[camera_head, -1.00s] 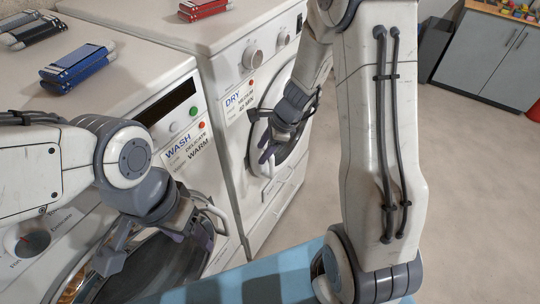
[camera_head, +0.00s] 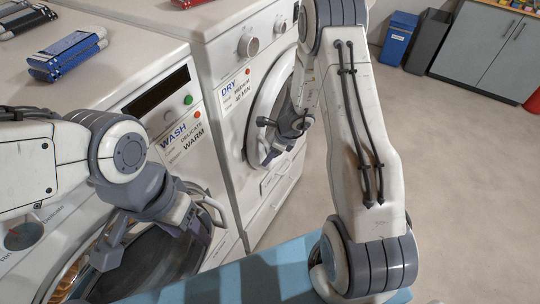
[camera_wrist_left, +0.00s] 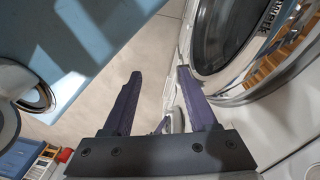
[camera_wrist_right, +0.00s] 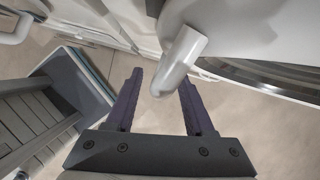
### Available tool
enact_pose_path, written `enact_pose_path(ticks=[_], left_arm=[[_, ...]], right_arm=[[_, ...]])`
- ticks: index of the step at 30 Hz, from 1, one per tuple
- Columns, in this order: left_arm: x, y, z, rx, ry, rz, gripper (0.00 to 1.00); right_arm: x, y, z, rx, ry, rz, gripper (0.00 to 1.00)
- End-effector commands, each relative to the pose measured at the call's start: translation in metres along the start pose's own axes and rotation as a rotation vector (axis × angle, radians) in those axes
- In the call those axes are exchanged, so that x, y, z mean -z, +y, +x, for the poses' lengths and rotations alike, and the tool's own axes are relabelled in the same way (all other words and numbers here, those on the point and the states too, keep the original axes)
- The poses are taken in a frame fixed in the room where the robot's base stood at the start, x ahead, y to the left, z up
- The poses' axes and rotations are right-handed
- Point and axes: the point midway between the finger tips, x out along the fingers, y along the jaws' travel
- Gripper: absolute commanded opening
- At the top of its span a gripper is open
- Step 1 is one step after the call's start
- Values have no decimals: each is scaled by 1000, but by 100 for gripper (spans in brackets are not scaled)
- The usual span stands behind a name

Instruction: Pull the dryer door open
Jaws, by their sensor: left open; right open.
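The white dryer (camera_head: 222,50) bears a "DRY" label and a round front door with a pale ring (camera_head: 263,92) and dark glass. My right gripper (camera_head: 298,127) is at the right side of this door and partly hides it. In the right wrist view the open fingers (camera_wrist_right: 160,95) have the end of a pale handle (camera_wrist_right: 184,58) between them, in line with the gap; I cannot tell whether they touch it. Whether the door stands slightly ajar is unclear. My left gripper (camera_head: 145,235) is open in front of the washer door; its fingers (camera_wrist_left: 156,85) hold nothing.
The washer (camera_head: 140,75), with its round door (camera_head: 160,262) and handle (camera_head: 215,210), stands left of the dryer. A blue device (camera_head: 68,55) lies on top. A blue surface (camera_head: 275,275) is close in front of me. Blue bin (camera_head: 398,38) and grey cabinet (camera_head: 480,50) stand behind open floor.

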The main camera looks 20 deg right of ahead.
Motion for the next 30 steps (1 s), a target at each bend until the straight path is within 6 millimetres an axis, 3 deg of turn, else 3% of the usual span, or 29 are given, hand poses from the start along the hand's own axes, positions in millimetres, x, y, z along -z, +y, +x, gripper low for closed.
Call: enact_pose_path(ticks=[8, 10, 12, 13, 30], left_arm=[[0, 0, 0, 0, 0, 0, 58], [0, 0, 0, 0, 0, 0, 58], [0, 0, 0, 0, 0, 0, 58], [0, 0, 0, 0, 0, 0, 58], [0, 0, 0, 0, 0, 0, 58]], right_arm=[[-1, 0, 2, 1, 0, -3, 53], [-1, 0, 2, 1, 0, -2, 34], [0, 0, 2, 0, 0, -2, 7], [0, 0, 2, 1, 0, -2, 0], [0, -1, 1, 3, 0, -1, 0]])
